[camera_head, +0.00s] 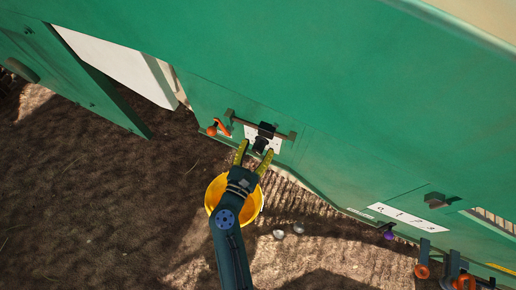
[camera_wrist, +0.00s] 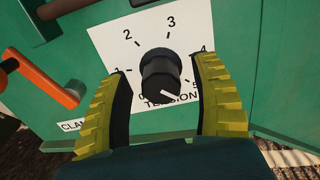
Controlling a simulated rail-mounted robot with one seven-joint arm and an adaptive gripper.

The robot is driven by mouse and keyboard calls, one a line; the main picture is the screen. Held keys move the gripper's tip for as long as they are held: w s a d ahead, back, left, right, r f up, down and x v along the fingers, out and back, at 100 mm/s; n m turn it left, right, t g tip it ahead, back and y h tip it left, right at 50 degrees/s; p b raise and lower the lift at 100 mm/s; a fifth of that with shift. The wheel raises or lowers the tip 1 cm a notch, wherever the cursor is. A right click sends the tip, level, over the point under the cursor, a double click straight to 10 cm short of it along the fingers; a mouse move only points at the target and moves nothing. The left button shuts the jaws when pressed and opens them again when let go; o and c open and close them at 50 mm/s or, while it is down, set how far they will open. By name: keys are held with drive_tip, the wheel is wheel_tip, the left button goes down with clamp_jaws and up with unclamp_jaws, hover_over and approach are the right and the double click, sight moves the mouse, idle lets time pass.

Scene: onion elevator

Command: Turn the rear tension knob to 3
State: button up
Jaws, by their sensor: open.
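The black tension knob (camera_wrist: 160,70) sits on a white dial plate (camera_wrist: 108,38) marked 0 to 5 and "TENSION". Its white pointer line slants to the lower right, toward the 5 side; the exact reading is unclear. In the head view the knob (camera_head: 261,144) is on the green machine's side panel. My gripper (camera_wrist: 163,68) is open, with one yellow finger on each side of the knob. Gaps show between the fingers and the knob, and the right finger partly covers the 4 and 5 side. In the head view my gripper (camera_head: 256,148) points at the knob.
An orange-handled clamp lever (camera_wrist: 48,82) is close left of the dial. A dark bar handle (camera_head: 284,134) crosses just above the knob. A yellow bucket (camera_head: 212,191) stands on the soil below my arm. A purple knob (camera_head: 388,235) is farther right.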

drive_tip(key=shift+w+d, duration=0.1)
drive_tip(key=shift+w, duration=0.1)
drive_tip(key=shift+c, duration=0.3)
drive_tip(key=shift+s, duration=0.1)
clamp_jaws()
drive_tip(key=shift+n+p, duration=0.3)
drive_tip(key=shift+p, duration=0.1)
